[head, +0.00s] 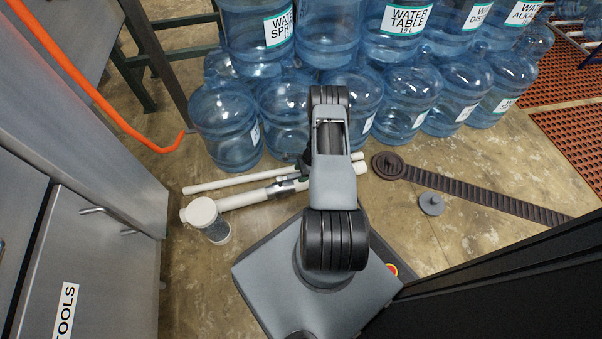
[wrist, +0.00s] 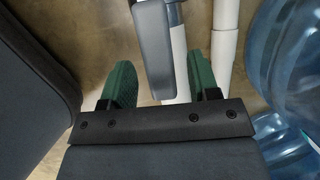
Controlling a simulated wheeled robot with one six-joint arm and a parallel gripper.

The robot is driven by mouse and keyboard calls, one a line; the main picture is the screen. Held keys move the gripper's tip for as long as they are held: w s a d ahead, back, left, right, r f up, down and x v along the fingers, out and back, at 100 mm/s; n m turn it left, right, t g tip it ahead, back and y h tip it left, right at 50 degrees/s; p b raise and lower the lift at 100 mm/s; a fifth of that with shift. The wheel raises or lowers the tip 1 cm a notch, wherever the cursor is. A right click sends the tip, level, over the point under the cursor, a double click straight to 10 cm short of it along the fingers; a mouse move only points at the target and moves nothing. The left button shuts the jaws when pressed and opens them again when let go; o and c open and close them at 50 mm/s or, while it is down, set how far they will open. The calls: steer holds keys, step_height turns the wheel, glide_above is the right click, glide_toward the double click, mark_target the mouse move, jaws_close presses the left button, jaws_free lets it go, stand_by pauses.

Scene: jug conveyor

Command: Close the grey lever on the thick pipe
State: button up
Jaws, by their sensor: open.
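The thick white pipe (head: 247,199) lies on the floor in the head view, with a grey and dark fitting (head: 287,185) partly hidden by my arm. In the wrist view a flat grey piece (wrist: 152,45), apparently the grey lever, stands close to the camera and overlaps a white pipe (wrist: 179,65). My gripper (wrist: 160,72) is open, its two green fingers apart on either side of the grey piece. No clear contact shows. In the head view my arm hides most of the gripper and the lever.
A thinner white pipe (head: 225,184) lies beside the thick one. Stacked blue water jugs (head: 224,122) stand just behind. A clear container (head: 215,229) is at the pipe's left end. A dark belt strip (head: 480,195) and a grey disc (head: 431,204) lie at right.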

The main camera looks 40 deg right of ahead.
jaws_close()
stand_by(0.4)
